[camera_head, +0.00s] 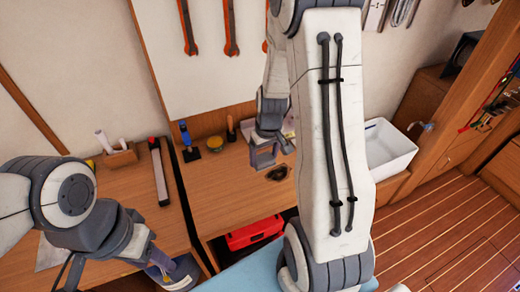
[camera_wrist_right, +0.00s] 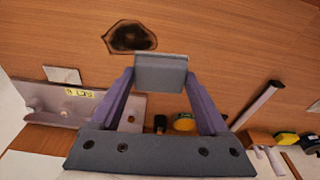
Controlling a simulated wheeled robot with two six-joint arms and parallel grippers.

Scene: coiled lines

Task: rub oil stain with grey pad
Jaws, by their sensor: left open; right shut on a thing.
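The oil stain (camera_head: 278,173) is a dark patch with a brown centre on the wooden worktop; it also shows at the top of the right wrist view (camera_wrist_right: 130,37). My right gripper (camera_head: 264,156) is shut on the grey pad (camera_wrist_right: 161,73), a small rectangular block held between its two purple fingers. In the head view the pad is just left of the stain and appears above the worktop. In the wrist view they look close but do not overlap; the exact height is unclear. My left gripper (camera_head: 160,272) is open at the lower left, away from the stain, its fingertips partly hard to see.
A white basin (camera_head: 388,148) stands right of the worktop, partly behind my right arm. A blue-handled tool (camera_head: 187,142) and a yellow round item (camera_head: 214,142) stand at the back. A red toolbox (camera_head: 254,233) sits below.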

